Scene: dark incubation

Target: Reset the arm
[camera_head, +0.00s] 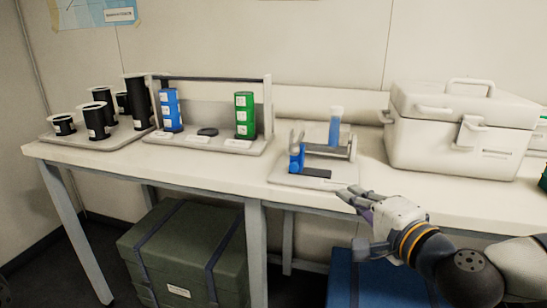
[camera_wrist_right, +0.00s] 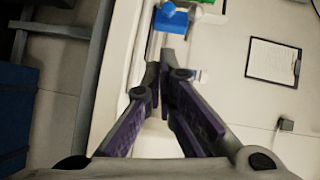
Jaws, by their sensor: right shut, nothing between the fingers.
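My right gripper (camera_head: 350,194) reaches in from the right at the front edge of the bench in the head view. In the right wrist view its two dark fingers (camera_wrist_right: 162,67) come together at the tips, shut with nothing between them. It is in front of and a little right of a small stand (camera_head: 318,180) with a blue clamp (camera_head: 296,158) and a light-blue tube (camera_head: 335,127), apart from them as far as I can tell. My left gripper is not in view.
A rack tray (camera_head: 205,145) with a blue stack (camera_head: 171,110) and a green stack (camera_head: 244,115) stands left of the stand. Black cylinders (camera_head: 97,120) are at the far left. A white case (camera_head: 460,130) stands at the right. A clipboard (camera_wrist_right: 273,60) shows in the wrist view.

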